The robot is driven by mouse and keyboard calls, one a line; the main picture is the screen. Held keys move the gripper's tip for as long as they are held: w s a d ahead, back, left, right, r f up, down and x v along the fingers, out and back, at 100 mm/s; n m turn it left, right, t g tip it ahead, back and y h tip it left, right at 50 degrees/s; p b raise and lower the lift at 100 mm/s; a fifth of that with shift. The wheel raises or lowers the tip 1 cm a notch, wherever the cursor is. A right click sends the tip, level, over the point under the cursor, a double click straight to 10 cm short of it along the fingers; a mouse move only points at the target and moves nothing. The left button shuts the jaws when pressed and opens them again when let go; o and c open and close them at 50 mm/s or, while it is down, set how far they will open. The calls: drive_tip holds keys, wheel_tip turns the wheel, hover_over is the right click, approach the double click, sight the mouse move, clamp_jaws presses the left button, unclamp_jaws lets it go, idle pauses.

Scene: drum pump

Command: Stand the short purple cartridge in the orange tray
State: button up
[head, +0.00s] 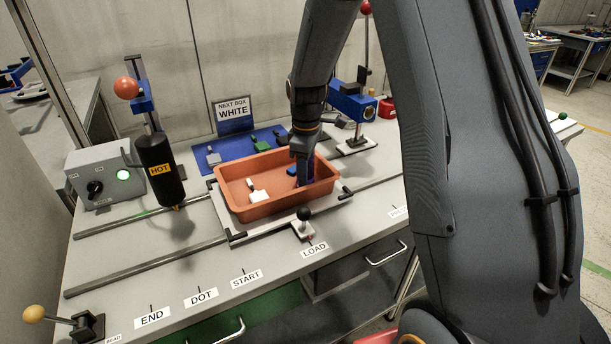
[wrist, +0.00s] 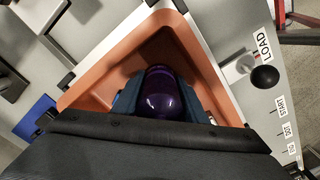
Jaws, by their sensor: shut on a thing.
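The orange tray (head: 232,207) sits on a pale carriage across two rails on the bench. My gripper (head: 304,178) reaches down into the right end of the tray. In the wrist view my gripper (wrist: 160,106) is shut on the purple cartridge (wrist: 160,88), with a dark blue finger on either side. The cartridge shows its glossy rounded top, and the orange tray (wrist: 97,88) lies around and below it. In the head view the cartridge is largely hidden by my gripper. I cannot tell whether its foot touches the tray floor.
A white piece (head: 258,196) lies in the tray's middle. A blue mat (head: 208,158) behind holds grey, green and black pieces. A black HOT cylinder (head: 160,169) stands left. A black-knobbed lever (head: 303,226) stands at the tray's front. A blue press (head: 352,104) stands behind right.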

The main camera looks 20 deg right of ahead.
drive_tip(key=shift+f, duration=0.1)
drive_tip(key=o, duration=1.2)
drive_tip(key=shift+c, duration=0.2)
wheel_tip(320, 180, up, 12)
drive_tip(key=b, duration=0.3)
